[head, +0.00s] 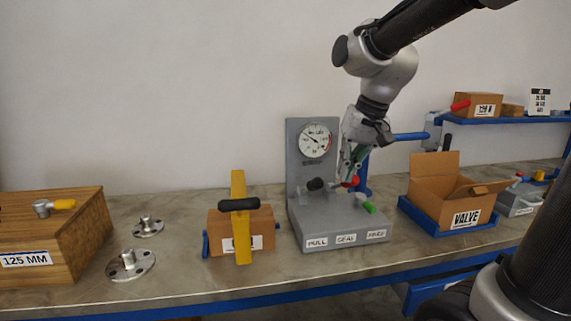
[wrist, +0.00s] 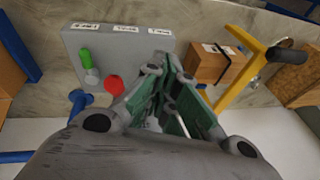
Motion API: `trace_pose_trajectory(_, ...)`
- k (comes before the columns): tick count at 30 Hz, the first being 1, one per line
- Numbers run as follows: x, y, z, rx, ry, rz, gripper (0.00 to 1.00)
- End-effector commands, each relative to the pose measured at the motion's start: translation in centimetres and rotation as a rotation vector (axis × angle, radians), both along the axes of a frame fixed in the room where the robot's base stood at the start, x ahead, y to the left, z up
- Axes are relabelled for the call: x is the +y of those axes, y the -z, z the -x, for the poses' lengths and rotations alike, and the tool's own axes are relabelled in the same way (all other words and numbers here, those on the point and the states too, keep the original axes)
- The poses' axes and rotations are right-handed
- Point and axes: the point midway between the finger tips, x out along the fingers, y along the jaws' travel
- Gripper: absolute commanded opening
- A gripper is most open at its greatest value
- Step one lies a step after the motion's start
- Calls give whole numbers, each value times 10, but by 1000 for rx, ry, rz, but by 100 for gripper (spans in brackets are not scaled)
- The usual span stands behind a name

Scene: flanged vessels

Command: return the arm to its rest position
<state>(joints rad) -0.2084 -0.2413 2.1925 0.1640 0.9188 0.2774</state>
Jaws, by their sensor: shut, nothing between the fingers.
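My arm reaches in from the upper right of the head view. My gripper (head: 347,180) points down over the grey gauge stand (head: 340,229), close to its red knob (head: 352,182). I cannot tell whether it touches the stand. In the wrist view the fingers of my gripper (wrist: 161,66) come together with nothing held between them. The grey stand (wrist: 118,42) lies beyond them, with the red knob (wrist: 114,85) and a green-tipped lever (wrist: 86,55) to their left.
An open VALVE carton (head: 465,217) in a blue tray stands right. A blue shelf (head: 500,120) with boxes is at the back right. The wall area above is clear.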

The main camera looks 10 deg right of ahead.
Motion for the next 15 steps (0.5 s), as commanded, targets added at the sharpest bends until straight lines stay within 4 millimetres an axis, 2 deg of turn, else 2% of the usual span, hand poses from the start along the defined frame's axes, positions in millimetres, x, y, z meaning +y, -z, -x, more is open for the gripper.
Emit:
trace_pose_trajectory(2, -3, 3, 3, 4, -48, 22, 0)
trace_pose_trajectory(4, -10, 16, 19, 28, -108, 60, 0)
trace_pose_trajectory(9, -50, 22, 79, 7, -201, 146, 0)
trace_pose_trajectory(15, -91, 23, 142, -64, -185, 213, 0)
